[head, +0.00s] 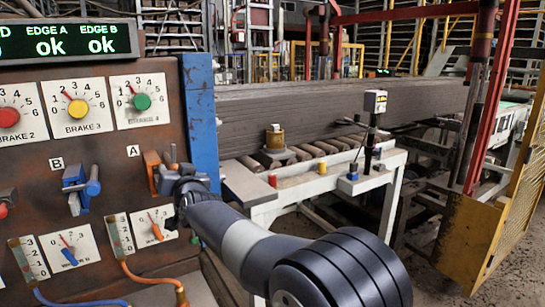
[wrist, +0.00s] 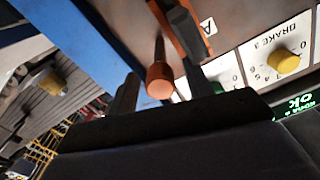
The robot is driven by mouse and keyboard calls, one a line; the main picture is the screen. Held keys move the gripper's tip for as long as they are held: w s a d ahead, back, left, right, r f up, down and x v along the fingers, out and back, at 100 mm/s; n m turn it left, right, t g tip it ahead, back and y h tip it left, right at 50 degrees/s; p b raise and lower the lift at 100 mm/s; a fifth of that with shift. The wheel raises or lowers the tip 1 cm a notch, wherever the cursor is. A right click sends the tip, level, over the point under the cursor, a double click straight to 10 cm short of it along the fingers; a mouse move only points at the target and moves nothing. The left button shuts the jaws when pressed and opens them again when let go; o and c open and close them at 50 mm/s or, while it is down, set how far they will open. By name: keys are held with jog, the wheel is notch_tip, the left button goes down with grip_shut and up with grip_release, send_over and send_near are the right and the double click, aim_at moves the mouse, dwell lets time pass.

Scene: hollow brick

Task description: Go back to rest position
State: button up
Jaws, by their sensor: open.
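My gripper (wrist: 160,88) is open, with one dark finger on each side of the orange lever handle (wrist: 159,68) in the wrist view. The handle's round end faces the camera between the fingers; I cannot tell whether they touch it. In the head view my arm reaches from the lower right to the panel (head: 120,215), and my gripper (head: 178,183) is at the orange lever (head: 152,171) under label A. My wrist partly hides that lever, and the fingertips are hard to make out there.
A blue lever (head: 78,187) under label B stands left of the orange one. Brake dials with a yellow knob (head: 77,109) and a green knob (head: 142,102) sit above. A blue post (head: 200,120) edges the panel. A white-framed bench (head: 330,182) with rollers stands to the right.

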jog(key=n+p, duration=0.1)
jog(key=n, duration=0.1)
jog(key=n+p, duration=0.2)
jog(key=n, duration=0.1)
jog(key=shift+r+n+p, duration=0.25)
jog(key=shift+n+p, duration=0.05)
jog(key=shift+p, duration=0.1)
jog(key=n+p, duration=0.3)
jog(key=shift+s+f, duration=0.15)
jog(key=shift+f, duration=0.15)
jog(key=n+p, duration=0.2)
jog(key=shift+d+p, duration=0.1)
jog(key=shift+p, duration=0.25)
jog(key=shift+w+d+f+n+p, duration=0.1)
jog(key=shift+w+n+p, duration=0.2)
jog(key=shift+w+p, duration=0.1)
jog(key=shift+s+r+n+p, duration=0.25)
jog(key=shift+n+p, duration=0.55)
jog(key=shift+p, duration=0.45)
jog(key=shift+n+p, duration=0.6)
jog(key=shift+p, duration=0.2)
jog(key=shift+f, duration=0.15)
